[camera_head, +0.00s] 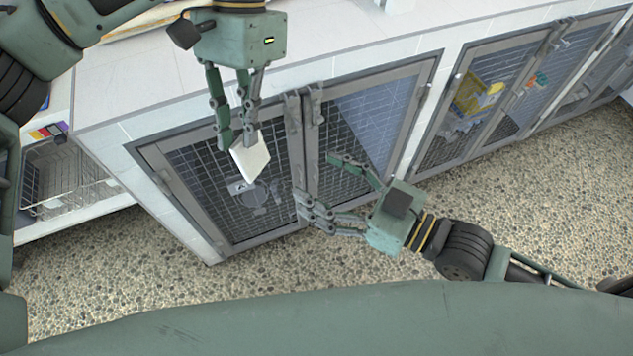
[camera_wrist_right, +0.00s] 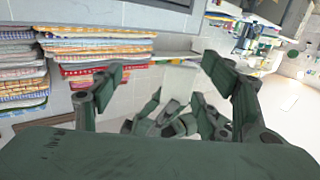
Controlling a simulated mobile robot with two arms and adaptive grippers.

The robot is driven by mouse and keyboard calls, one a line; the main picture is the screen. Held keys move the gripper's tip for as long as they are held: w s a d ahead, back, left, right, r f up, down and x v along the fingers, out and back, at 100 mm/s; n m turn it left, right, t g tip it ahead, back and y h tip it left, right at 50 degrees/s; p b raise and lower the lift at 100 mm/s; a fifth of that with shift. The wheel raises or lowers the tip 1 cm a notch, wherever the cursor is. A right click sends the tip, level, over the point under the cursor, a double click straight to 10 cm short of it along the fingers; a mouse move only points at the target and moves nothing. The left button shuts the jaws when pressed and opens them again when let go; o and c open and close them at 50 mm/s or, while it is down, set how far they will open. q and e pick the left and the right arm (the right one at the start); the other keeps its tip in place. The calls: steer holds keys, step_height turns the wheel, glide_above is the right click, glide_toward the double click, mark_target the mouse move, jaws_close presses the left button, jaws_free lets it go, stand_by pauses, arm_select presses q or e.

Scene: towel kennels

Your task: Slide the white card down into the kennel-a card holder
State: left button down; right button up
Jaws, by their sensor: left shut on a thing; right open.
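The white card (camera_head: 251,158) is held between the fingertips of my left gripper (camera_head: 238,138), in front of the left kennel door (camera_head: 185,160). It hangs tilted, apart from the small grey plate (camera_head: 237,187) on the mesh below it, which looks like the card holder; its slot is too small to make out. My right gripper (camera_head: 317,178) is open and empty, in front of the door to the right. In the right wrist view, its open fingers (camera_wrist_right: 165,80) frame a pale panel, probably the card.
The counter top (camera_head: 330,40) runs above the kennels. Another kennel at right holds a yellow box (camera_head: 477,97). A wire basket (camera_head: 65,175) stands at left. Folded towels (camera_wrist_right: 95,50) are stacked in the right wrist view. The pebbled floor (camera_head: 540,190) is clear.

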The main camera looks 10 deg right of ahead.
steer(key=y, duration=0.1)
glide_toward(254, 159)
steer(key=d, duration=0.1)
steer(key=shift+n, duration=0.4)
steer(key=x, duration=1.1)
steer(key=shift+a, duration=0.5)
steer(key=shift+s+g+y, duration=0.1)
steer(key=shift+g+y, duration=0.2)
steer(key=shift+g, duration=0.1)
steer(key=c, duration=1.1)
arm_select(q)
steer(key=c, duration=1.8)
jaws_free()
arm_select(e)
steer(key=shift+c, duration=0.7)
arm_select(q)
steer(key=shift+o, duration=0.2)
